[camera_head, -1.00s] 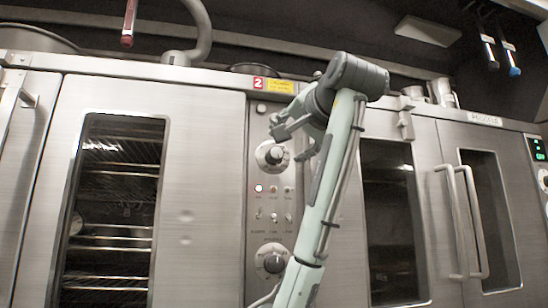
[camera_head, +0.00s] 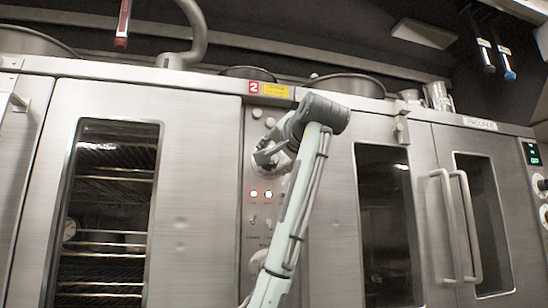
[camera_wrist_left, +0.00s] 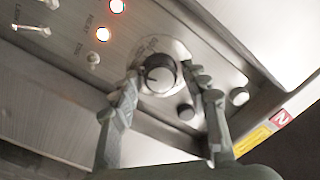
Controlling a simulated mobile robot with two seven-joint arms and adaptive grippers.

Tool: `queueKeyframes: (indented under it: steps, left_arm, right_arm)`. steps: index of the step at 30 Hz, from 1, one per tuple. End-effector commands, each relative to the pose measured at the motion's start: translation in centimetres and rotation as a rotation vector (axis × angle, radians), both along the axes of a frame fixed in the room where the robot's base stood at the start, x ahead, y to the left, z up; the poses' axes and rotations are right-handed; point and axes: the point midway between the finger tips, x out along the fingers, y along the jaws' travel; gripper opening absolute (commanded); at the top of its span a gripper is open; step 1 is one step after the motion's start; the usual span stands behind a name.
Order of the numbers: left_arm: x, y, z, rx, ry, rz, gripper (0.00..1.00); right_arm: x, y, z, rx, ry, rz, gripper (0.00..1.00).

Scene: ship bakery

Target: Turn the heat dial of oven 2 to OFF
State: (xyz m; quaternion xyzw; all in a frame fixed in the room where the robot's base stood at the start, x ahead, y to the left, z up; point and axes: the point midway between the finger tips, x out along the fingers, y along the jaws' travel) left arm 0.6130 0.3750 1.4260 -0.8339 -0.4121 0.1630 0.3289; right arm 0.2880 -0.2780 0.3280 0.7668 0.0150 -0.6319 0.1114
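Oven 2's control panel (camera_head: 258,215) is the narrow steel strip under the red "2" label (camera_head: 254,87). Its upper dial (camera_wrist_left: 159,75), a round knob with a dark rim and pale face, shows in the left wrist view; its lettering is too blurred to read. My left gripper (camera_head: 266,158) is at this dial in the head view and hides much of it. In the left wrist view the gripper's (camera_wrist_left: 166,78) fingers stand apart on either side of the dial, with a visible gap at the right finger; contact at the left finger cannot be told. My right gripper is out of view.
Lit indicator lamps (camera_wrist_left: 103,34) and small toggle switches (camera_wrist_left: 32,29) sit beside the dial. A lower dial (camera_head: 258,258) is partly behind my arm. Oven doors (camera_head: 195,190) flank the panel. Round pans (camera_head: 345,84) stand on top.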

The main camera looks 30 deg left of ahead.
Motion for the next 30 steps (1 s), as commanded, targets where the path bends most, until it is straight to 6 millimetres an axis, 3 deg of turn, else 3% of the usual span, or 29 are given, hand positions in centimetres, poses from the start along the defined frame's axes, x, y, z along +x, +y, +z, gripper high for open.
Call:
queueKeyframes:
  steps: [1, 9, 20, 30]
  left_arm:
    - [-0.02, -0.01, 0.01, 0.0, 0.0, 0.0, 0.35]
    - [-0.02, -0.03, 0.01, 0.0, 0.0, 0.0, 0.03]
    - [0.0, -0.07, 0.02, -0.042, -0.047, -0.002, 0.03]
    - [-0.04, -0.11, 0.1, -0.208, -0.242, -0.003, 0.03]
  right_arm:
    - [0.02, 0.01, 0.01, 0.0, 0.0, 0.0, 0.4]
    - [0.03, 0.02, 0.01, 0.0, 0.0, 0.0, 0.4]
    - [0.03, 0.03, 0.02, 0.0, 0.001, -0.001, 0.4]
    - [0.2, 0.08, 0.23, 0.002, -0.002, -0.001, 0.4]
